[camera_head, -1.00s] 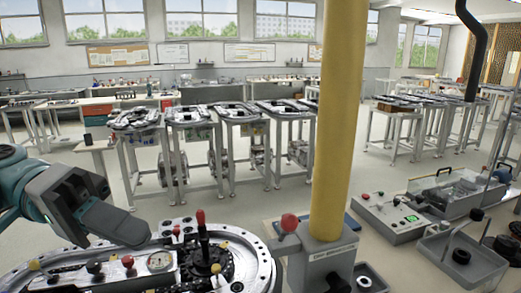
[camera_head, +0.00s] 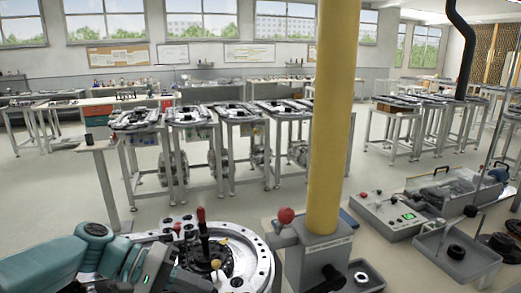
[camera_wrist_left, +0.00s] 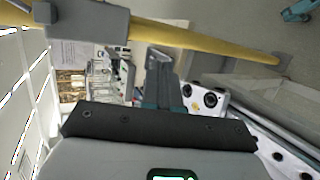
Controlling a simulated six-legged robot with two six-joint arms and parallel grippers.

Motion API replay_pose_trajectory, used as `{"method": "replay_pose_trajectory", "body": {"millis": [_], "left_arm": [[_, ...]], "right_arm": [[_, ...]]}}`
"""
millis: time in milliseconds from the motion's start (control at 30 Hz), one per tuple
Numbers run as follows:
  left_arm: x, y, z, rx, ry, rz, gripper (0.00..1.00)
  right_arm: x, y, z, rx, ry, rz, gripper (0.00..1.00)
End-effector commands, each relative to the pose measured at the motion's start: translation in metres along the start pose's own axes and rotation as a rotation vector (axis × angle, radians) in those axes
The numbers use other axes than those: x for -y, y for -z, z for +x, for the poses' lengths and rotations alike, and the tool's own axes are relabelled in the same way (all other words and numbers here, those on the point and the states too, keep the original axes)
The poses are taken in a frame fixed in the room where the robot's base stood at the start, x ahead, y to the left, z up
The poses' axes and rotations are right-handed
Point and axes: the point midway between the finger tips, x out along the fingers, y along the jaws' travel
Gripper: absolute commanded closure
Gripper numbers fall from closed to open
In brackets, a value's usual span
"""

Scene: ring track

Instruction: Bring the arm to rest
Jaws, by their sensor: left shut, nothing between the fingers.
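My left arm (camera_head: 95,255) comes in low at the left in the head view, bent over the near ring track. Its gripper's fingertips are not clear there. In the left wrist view my left gripper (camera_wrist_left: 160,65) is shut and empty, its fingers together above the dark palm bar. The ring track (camera_head: 262,262) lies at the bottom of the head view, with a red-tipped lever (camera_head: 202,232) upright near its middle. The arm covers the track's left part. My right gripper is in neither view.
A yellow post (camera_head: 335,120) stands right of the track on a grey base with a red knob (camera_head: 286,215). A control box (camera_head: 385,215) and a grey tray (camera_head: 460,262) with black rings sit further right. Floor is open behind the track.

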Motion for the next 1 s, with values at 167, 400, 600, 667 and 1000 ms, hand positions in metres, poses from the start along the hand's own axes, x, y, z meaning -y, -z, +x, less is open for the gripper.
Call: {"method": "replay_pose_trajectory", "body": {"millis": [167,400,600,667,1000], "left_arm": [[0.134,0.016,0.067,-0.074,0.248,-0.186,1.00],[0.316,-0.038,0.133,-0.130,0.628,-0.221,1.00],[0.393,-0.112,0.166,-0.136,0.766,-0.072,1.00],[0.399,-0.127,0.172,-0.136,0.767,-0.035,1.00],[0.403,-0.145,0.179,-0.150,0.755,0.018,1.00]], "right_arm": [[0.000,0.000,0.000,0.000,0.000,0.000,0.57],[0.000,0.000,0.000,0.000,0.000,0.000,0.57],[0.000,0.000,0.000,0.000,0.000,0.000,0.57],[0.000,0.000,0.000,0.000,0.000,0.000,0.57],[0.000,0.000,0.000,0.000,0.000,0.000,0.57]]}}
